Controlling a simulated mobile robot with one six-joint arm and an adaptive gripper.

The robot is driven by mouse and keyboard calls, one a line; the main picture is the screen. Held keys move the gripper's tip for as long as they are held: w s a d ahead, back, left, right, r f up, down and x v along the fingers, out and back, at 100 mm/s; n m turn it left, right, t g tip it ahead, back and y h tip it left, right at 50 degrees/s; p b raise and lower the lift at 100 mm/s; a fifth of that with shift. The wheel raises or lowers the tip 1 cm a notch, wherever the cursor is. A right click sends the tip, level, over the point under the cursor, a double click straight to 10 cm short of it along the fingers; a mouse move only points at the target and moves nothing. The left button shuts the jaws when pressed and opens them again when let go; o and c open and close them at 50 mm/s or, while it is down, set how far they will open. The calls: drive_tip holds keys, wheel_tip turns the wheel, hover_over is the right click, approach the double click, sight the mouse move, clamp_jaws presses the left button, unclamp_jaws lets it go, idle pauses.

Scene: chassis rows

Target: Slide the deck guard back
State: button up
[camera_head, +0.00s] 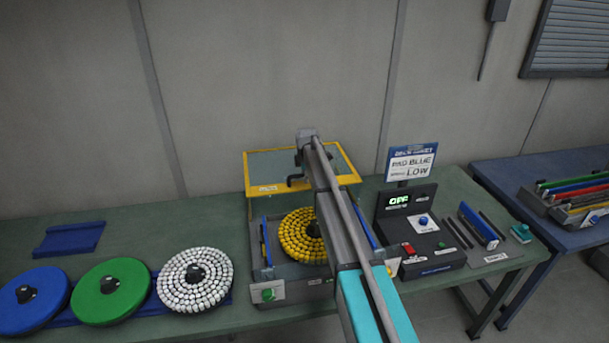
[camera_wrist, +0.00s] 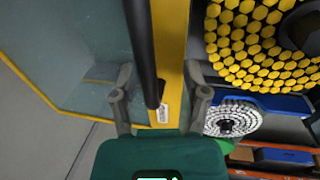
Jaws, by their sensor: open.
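The deck guard (camera_head: 257,160) is a clear panel in a yellow frame at the back of the middle machine. Its front bar lies just behind the yellow-studded disc (camera_head: 297,240), which shows uncovered except where my arm crosses it. In the wrist view, the guard's yellow bar (camera_wrist: 172,60) runs up the middle, with a dark handle bar (camera_wrist: 141,40) along it. My gripper (camera_wrist: 161,96) is open, with one finger on each side of the handle's end. I cannot tell whether either finger touches it. In the head view my arm partly hides the guard.
Blue (camera_head: 30,300), green (camera_head: 112,292) and white-studded (camera_head: 195,280) discs stand at the left of the green bench. A control box (camera_head: 425,235) and a sign (camera_head: 410,163) reading "PAD BLUE", "LOW" stand at right. A blue table (camera_head: 550,180) holds racks beyond.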

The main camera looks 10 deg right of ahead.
drive_tip(key=s+d, duration=0.2)
drive_tip(key=s, duration=2.7)
drive_tip(key=shift+d, duration=0.3)
drive_tip(key=shift+s+r, duration=0.1)
drive_tip(key=s+r+p, duration=0.3)
drive_tip(key=r+p, duration=1.2)
drive_tip(key=shift+d+r+p, duration=0.15)
drive_tip(key=shift+r+p, duration=0.1)
drive_tip(key=shift+p, duration=0.05)
idle(1.1)
idle(0.4)
drive_tip(key=shift+w+a+f+b, duration=0.2)
drive_tip(key=shift+w+f+b, duration=0.2)
drive_tip(key=shift+f+b, duration=0.15)
drive_tip(key=shift+w+a+f+b, duration=0.2)
drive_tip(key=shift+w+f+b, duration=0.2)
drive_tip(key=shift+f+b, duration=0.1)
drive_tip(key=shift+f, duration=0.2)
